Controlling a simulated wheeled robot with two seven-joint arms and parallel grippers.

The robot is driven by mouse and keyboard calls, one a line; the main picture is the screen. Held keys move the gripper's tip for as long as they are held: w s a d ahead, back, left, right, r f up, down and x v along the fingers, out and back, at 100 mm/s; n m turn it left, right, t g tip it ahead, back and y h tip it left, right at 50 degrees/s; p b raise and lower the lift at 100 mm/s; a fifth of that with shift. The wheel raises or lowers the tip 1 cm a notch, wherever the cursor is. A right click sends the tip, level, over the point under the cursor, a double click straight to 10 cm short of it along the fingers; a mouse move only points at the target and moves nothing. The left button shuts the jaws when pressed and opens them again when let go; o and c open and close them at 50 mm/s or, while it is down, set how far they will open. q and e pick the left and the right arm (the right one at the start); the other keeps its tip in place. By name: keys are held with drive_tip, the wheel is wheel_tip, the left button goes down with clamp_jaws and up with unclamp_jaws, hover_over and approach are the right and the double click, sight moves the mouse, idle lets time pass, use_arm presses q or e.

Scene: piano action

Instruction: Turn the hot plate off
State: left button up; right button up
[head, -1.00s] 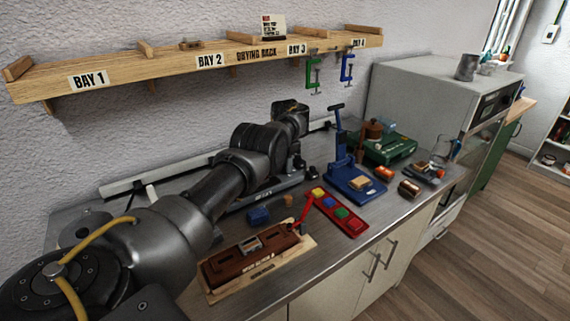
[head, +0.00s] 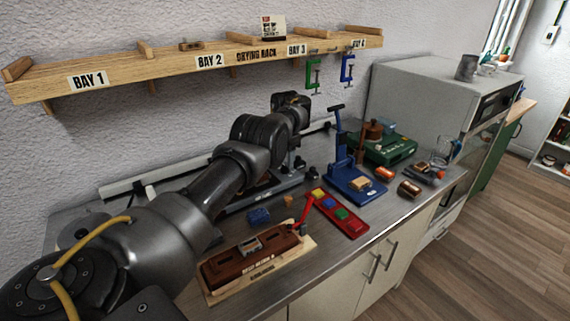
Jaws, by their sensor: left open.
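A low green unit (head: 395,152) stands at the back right of the bench, near the big grey cabinet. I take it for the hot plate. A brown pot (head: 373,130) stands at its left end. Its switch or knob is too small to make out. My left arm reaches in from the lower left. Its gripper end (head: 292,108) is above the back of the bench, left of the green unit and apart from it. The fingers are small and dark, and nothing shows held in them. My right gripper is out of view.
A blue press (head: 353,180) stands in front of the green unit. A red tray (head: 340,215) with coloured blocks and a brown wooden fixture (head: 250,258) lie nearer. Clamps hang from the drying rack (head: 180,60) above. Small rolls (head: 409,188) lie at the front right.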

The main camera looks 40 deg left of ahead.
use_arm(q)
wheel_tip(320, 180, up, 8)
idle(0.4)
drive_tip(key=shift+s, duration=0.1)
